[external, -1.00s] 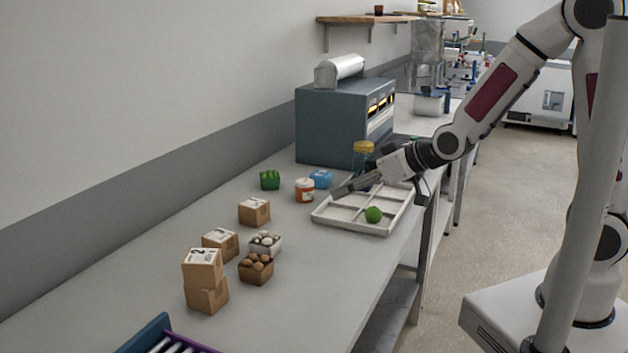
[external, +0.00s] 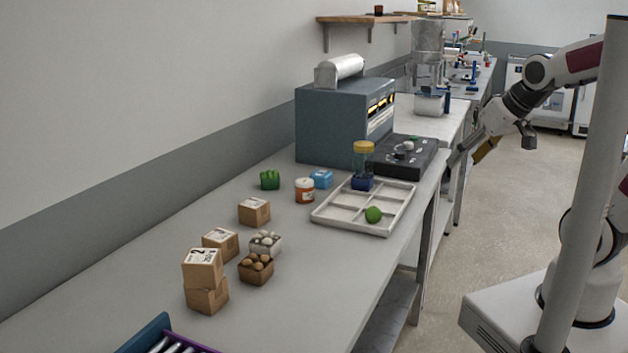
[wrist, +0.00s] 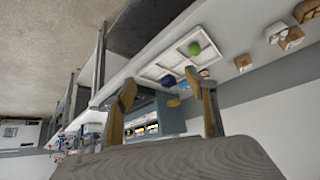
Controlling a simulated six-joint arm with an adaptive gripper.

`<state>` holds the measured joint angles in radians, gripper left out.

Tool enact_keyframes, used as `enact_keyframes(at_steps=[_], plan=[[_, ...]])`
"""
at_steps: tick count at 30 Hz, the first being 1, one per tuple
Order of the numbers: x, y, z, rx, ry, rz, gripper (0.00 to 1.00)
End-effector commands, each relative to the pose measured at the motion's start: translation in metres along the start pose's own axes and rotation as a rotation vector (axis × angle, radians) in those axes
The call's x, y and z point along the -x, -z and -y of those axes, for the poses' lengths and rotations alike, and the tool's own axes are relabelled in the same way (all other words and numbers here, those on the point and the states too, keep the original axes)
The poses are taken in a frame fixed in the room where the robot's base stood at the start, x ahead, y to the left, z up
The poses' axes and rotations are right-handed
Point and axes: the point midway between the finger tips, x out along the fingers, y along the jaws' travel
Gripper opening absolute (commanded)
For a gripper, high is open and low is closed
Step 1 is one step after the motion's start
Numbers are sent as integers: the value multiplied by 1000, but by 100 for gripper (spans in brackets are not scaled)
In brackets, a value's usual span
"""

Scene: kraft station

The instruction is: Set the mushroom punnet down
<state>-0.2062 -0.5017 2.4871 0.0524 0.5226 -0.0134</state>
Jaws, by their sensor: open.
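Two small punnets stand upright on the bench: a brown one (external: 256,272) with brown round pieces and, just behind it, a pale grey one (external: 265,248) with whitish round pieces. I cannot tell for sure which holds mushrooms. Both are well apart from my gripper (external: 465,160), which is off the bench's right edge, beyond the tray. In the wrist view my gripper (wrist: 160,85) has its two fingers spread with nothing between them.
A white divided tray (external: 333,226) holds a green ball (external: 373,215) and a yellow-lidded, blue-based jar (external: 363,165). Cardboard boxes (external: 207,295), an orange-labelled jar (external: 305,190) and a blue oven (external: 325,125) stand on the bench. The front bench middle is clear.

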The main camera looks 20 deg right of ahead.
Motion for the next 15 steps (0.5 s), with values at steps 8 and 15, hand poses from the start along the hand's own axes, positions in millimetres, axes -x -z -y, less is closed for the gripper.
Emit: enact_keyframes(at_steps=[8,15], plan=[[48,-49,-40,-95,-93,84,56],[70,-76,-53,-140,-135,131,56]])
